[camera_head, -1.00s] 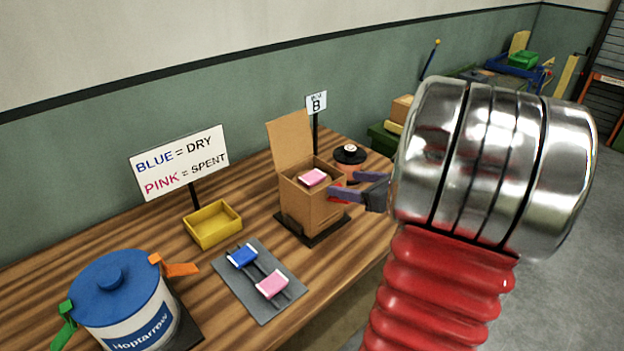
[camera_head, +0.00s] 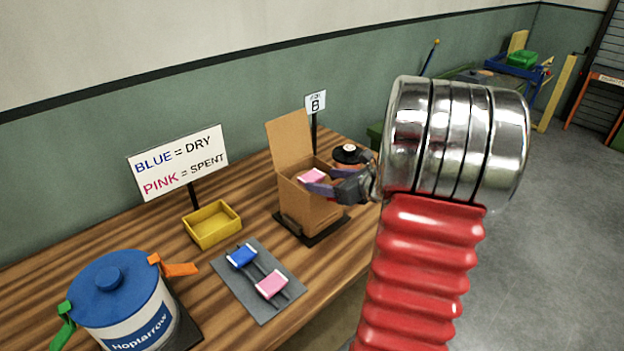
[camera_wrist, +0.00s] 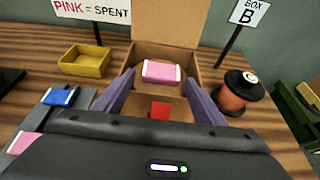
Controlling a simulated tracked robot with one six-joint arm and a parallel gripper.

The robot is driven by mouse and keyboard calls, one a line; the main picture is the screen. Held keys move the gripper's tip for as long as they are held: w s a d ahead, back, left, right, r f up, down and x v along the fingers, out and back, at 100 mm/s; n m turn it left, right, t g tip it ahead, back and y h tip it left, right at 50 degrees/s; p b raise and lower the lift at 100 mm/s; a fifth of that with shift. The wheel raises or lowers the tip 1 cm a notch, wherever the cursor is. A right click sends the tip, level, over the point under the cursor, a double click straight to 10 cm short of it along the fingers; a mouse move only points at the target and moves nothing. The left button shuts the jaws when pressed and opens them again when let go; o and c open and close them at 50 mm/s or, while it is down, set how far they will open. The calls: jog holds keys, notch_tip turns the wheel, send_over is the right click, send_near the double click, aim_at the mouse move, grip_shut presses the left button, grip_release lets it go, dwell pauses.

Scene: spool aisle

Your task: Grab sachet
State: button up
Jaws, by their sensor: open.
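A pink sachet (camera_head: 312,177) lies in the open cardboard box (camera_head: 305,205) on the bench. In the wrist view the same pink sachet (camera_wrist: 161,72) shows ahead of and between my fingers. My gripper (camera_head: 315,183) is open at the box's front right edge, and its fingers (camera_wrist: 160,88) point over the box. The fingers do not appear to touch the sachet. A red patch (camera_wrist: 160,110) shows between the fingers, partly hidden by my gripper body. A blue sachet (camera_head: 242,256) and another pink sachet (camera_head: 271,284) lie on a grey mat (camera_head: 262,312).
A yellow tray (camera_head: 212,226) stands left of the box, empty. A sign (camera_head: 178,163) reads BLUE = DRY, PINK = SPENT. A box B sign (camera_head: 315,102) stands behind. A copper spool (camera_wrist: 240,95) is right of the box. A blue-lidded tub (camera_head: 120,300) stands front left.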

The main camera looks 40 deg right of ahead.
aim_at(313, 177)
jog(key=shift+x, duration=2.6)
jog(key=shift+d, duration=0.15)
jog(key=c, duration=0.8)
